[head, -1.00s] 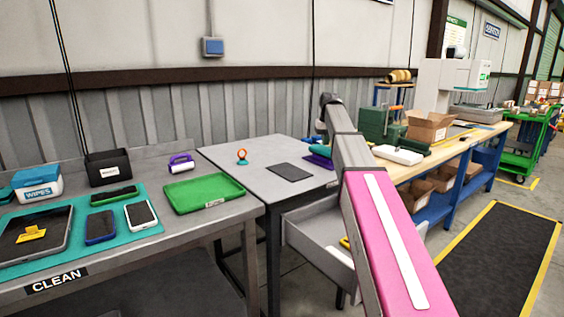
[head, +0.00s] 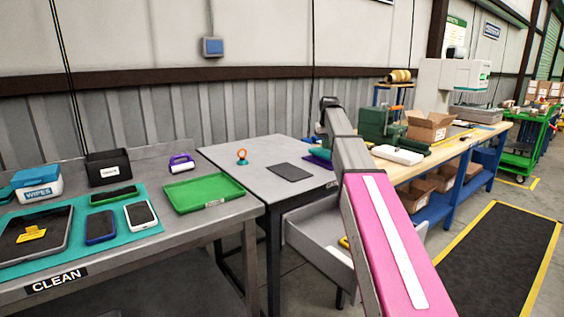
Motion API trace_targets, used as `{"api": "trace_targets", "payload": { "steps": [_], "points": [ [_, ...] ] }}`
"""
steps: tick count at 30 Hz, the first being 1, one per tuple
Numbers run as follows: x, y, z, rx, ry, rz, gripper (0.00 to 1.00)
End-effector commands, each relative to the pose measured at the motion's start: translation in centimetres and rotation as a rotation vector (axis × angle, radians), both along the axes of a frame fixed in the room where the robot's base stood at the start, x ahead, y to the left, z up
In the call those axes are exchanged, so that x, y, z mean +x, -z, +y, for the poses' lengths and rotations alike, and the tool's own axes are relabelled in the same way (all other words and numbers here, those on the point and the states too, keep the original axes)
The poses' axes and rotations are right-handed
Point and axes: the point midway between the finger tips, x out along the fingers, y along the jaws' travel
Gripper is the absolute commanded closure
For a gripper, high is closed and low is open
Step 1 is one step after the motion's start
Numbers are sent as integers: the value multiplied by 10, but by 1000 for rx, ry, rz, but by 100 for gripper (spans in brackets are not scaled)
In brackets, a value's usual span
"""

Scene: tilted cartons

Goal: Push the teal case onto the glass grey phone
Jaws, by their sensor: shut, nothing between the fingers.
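Several phone-like items lie on a teal mat (head: 150,229) on the left table. One is a dark slab with a green rim (head: 115,193), one a dark slab with a blue rim (head: 100,226), and one has a white rim and dark grey face (head: 141,214). I cannot tell for sure which of these, if any, is the teal case or the glass grey phone. A flat dark grey slab (head: 289,172) lies on the middle table. My arm reaches across the right of the middle table; my gripper is hidden behind it.
A green tray (head: 203,193), a black box (head: 108,168), a wipes tub (head: 38,184) and a tablet with a yellow tag (head: 35,236) share the left table. An orange-and-teal item (head: 242,157) and a purple item (head: 319,158) are on the middle table (head: 240,147).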

Motion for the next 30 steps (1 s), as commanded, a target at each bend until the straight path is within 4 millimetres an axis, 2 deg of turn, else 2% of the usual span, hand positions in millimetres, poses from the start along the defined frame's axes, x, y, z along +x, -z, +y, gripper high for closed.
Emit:
{"api": "trace_targets", "payload": {
  "steps": [30],
  "points": [
    [0, 12, 0, 0, 0, 0, 100]
  ]
}}
